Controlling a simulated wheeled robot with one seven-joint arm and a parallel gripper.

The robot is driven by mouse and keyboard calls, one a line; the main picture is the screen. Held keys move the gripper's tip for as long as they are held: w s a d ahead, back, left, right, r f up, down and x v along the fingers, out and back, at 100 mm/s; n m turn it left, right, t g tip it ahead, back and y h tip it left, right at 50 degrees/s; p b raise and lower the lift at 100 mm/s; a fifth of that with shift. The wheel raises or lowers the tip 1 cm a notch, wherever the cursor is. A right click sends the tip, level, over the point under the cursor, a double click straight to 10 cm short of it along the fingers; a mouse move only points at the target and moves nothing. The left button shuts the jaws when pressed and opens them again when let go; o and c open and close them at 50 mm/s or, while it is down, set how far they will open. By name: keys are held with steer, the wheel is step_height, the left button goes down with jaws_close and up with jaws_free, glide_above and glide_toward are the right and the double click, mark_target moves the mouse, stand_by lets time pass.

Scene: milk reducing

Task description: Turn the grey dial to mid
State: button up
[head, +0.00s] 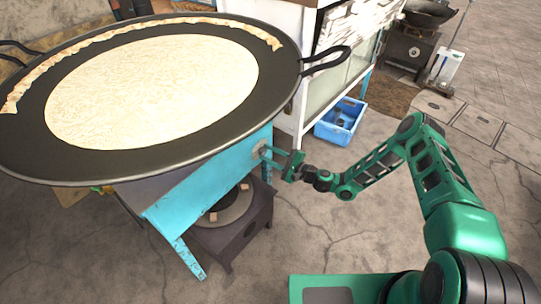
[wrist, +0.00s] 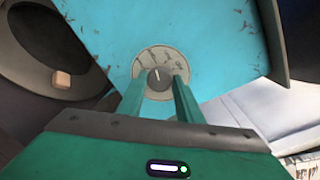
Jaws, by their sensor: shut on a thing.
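The grey dial (wrist: 159,78) sits in the middle of a round, worn plate (wrist: 178,58) on a blue panel. A light pointer line shows on its face, pointing up and slightly left in the wrist view. My gripper (wrist: 160,92) is at the dial, with its two green fingers on either side of it, shut on it. In the head view, my gripper (head: 268,157) meets the blue stand's side, and the dial is mostly hidden by the fingers. Setting marks on the plate are too small to read.
A wide black pan (head: 150,160) of pale milk lies above the blue stand (head: 205,187). Its handle (head: 327,62) juts out above my gripper. A dark burner (head: 235,235) stands below. A blue crate (head: 341,120) is on the floor behind.

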steer(key=shift+s+a+n, duration=0.15)
steer(key=shift+a+n, duration=0.1)
steer(key=shift+n, duration=0.35)
steer(key=o, duration=1)
steer(key=shift+o, duration=0.2)
steer(key=shift+d, duration=0.1)
steer(key=shift+d, duration=0.1)
steer(key=shift+s+d, duration=0.1)
steer(key=shift+d, duration=0.2)
steer(key=v, duration=1)
steer(key=shift+a, duration=0.1)
